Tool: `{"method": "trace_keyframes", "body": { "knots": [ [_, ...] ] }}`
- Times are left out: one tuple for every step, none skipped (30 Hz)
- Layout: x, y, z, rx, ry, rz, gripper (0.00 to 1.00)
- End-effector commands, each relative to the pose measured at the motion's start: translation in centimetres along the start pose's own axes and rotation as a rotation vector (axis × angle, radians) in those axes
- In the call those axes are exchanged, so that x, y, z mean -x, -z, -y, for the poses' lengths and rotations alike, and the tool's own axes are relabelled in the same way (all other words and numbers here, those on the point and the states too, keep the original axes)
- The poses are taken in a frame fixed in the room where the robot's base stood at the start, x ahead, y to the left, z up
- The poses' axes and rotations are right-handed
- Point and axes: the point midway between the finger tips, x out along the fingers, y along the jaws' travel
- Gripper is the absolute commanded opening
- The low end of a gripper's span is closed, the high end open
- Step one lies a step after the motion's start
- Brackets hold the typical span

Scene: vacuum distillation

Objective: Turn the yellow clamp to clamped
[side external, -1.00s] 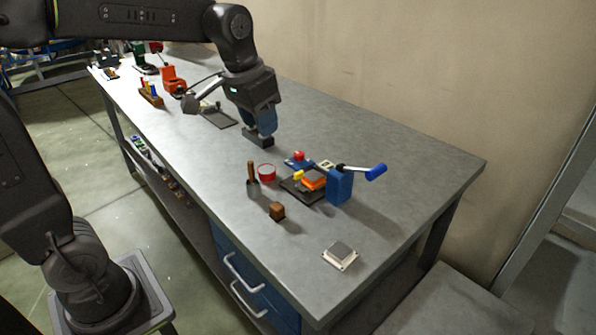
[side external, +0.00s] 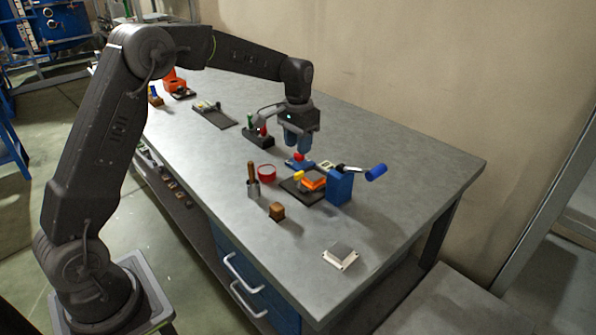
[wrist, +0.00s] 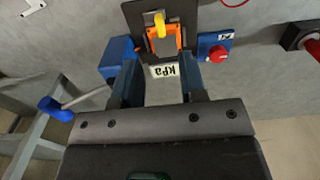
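The yellow clamp (side external: 299,176) stands on a dark plate beside an orange block (side external: 315,181) in the side view. In the wrist view the yellow clamp (wrist: 160,23) is upright in the picture, within an orange frame (wrist: 178,38) on the dark plate (wrist: 133,13). My gripper (side external: 298,150) hangs above the bench, behind and above the clamp, pointing down. Whether the clamp is clamped is too small to tell.
A blue box (side external: 340,187) with a crank handle (side external: 375,172) stands right of the clamp.

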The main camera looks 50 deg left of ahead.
Motion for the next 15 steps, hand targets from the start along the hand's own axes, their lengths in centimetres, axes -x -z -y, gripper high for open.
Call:
{"method": "trace_keyframes", "body": {
  "knots": [
    [-1.3, -0.1, 0.0, 0.0, -0.001, 0.006, 0.38],
    [-1.9, -0.1, 0.0, 0.0, -0.001, 0.005, 0.38],
    [-2.7, -0.1, 0.0, 0.0, -0.001, 0.005, 0.38],
    [-3.4, -0.1, 0.0, 0.0, -0.001, 0.005, 0.38],
    [-3.9, -0.1, 0.0, 0.0, -0.001, 0.005, 0.38],
    [-4.7, -0.1, 0.0, 0.0, -0.001, 0.004, 0.38],
    [-5.2, -0.1, 0.0, 0.0, -0.001, 0.004, 0.38],
    [-5.7, -0.1, 0.0, 0.0, -0.001, 0.004, 0.38],
    [-6.3, -0.1, 0.0, 0.0, -0.001, 0.004, 0.38],
    [-6.8, -0.1, 0.0, 0.0, -0.001, 0.002, 0.38],
    [-7.1, -0.1, 0.0, 0.0, -0.001, 0.002, 0.38],
    [-7.6, 0.0, 0.0, 0.0, 0.0, 0.002, 0.38],
    [-7.9, 0.0, 0.0, 0.0, 0.0, 0.001, 0.38],
    [-8.1, 0.0, 0.0, 0.0, 0.0, 0.001, 0.38],
    [-8.4, 0.0, 0.0, 0.0, 0.0, 0.001, 0.38]
  ]
}}
